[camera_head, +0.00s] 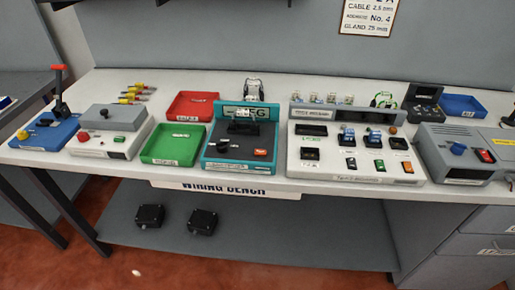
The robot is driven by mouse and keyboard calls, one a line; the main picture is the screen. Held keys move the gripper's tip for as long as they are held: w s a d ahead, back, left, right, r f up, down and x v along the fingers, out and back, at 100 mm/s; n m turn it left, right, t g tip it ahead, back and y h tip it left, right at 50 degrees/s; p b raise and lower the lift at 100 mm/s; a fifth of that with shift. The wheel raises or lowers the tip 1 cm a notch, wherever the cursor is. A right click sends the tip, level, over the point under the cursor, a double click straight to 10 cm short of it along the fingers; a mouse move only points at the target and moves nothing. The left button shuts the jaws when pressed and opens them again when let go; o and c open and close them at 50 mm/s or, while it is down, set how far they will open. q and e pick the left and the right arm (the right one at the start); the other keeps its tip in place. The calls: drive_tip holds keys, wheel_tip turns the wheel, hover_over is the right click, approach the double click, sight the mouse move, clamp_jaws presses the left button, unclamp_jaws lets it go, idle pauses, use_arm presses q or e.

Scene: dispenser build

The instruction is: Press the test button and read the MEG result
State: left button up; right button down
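The teal tester (211,165) stands in the middle of the bench, with a partly readable sign ending in "EG" on its raised back. A dark block (243,128) sits at the front of that back. On its sloped dark face are a black knob (222,146) and a small red button (260,152) on a black strip. The button's label is too small to read. I cannot make out any lit reading on the tester. Neither of my grippers shows in this view.
A green tray (172,144) and a red tray (193,106) stand left of the tester. A wide grey panel (340,180) with several switches stands close on its right. A grey machine (462,150) is at the right end. The bench's front edge (225,184) is close before the tester.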

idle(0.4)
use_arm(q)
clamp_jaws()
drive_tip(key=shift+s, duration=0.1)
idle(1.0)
